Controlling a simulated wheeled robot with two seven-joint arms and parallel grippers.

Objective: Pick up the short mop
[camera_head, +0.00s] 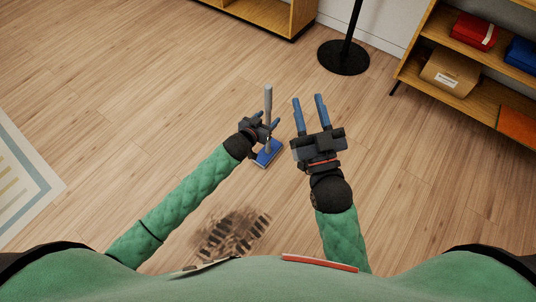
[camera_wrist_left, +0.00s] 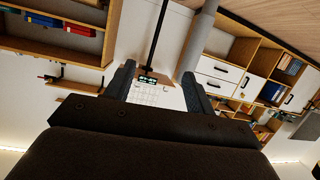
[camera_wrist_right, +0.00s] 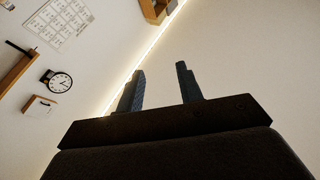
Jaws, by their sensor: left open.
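The short mop stands upright on the wood floor, with a grey handle (camera_head: 268,103) and a flat blue head (camera_head: 267,155). My left gripper (camera_head: 265,124) is at the lower part of the handle, just above the head. Its jaws are open. In the left wrist view the grey handle (camera_wrist_left: 200,38) runs down close to the right finger of my left gripper (camera_wrist_left: 158,85); I cannot tell if they touch. My right gripper (camera_head: 309,97) is open and empty, to the right of the mop. Its spread fingers also show in the right wrist view (camera_wrist_right: 160,82).
A dark dirt patch (camera_head: 230,236) lies on the floor in front of me. A black round lamp base (camera_head: 343,58) stands beyond the grippers. A wooden shelf (camera_head: 455,100) with boxes is at the right, a rug (camera_head: 30,190) at the left.

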